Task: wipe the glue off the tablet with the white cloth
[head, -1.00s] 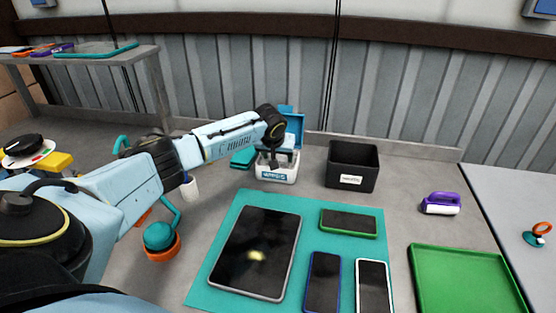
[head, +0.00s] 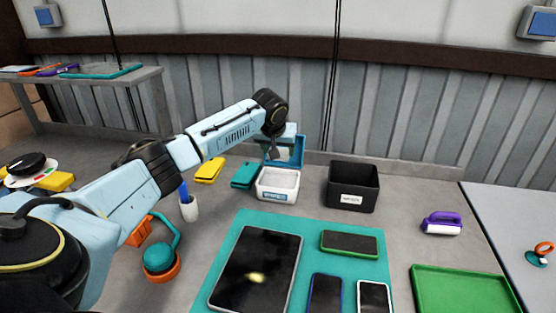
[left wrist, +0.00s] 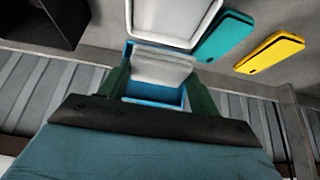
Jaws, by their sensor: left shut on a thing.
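The tablet (head: 272,251) lies on a teal mat (head: 330,224) with its dark screen up. A pale yellow glue blob (head: 257,278) sits on its screen. My left gripper (head: 274,152) is raised above and behind a white box (head: 277,195) at the back of the bench. In the left wrist view, my left gripper (left wrist: 160,78) is shut on the white cloth (left wrist: 160,66), which looks like a pale folded pad between the fingers. The fingers partly hide the cloth in the head view. My right gripper is not in view.
A blue carton (head: 299,152) stands behind the white box, and a black bin (head: 353,187) to its right. Several phones lie on the mat near the tablet. A green tray (head: 462,290) and purple-handled tool (head: 441,223) are right; a white cup (head: 189,208) is left.

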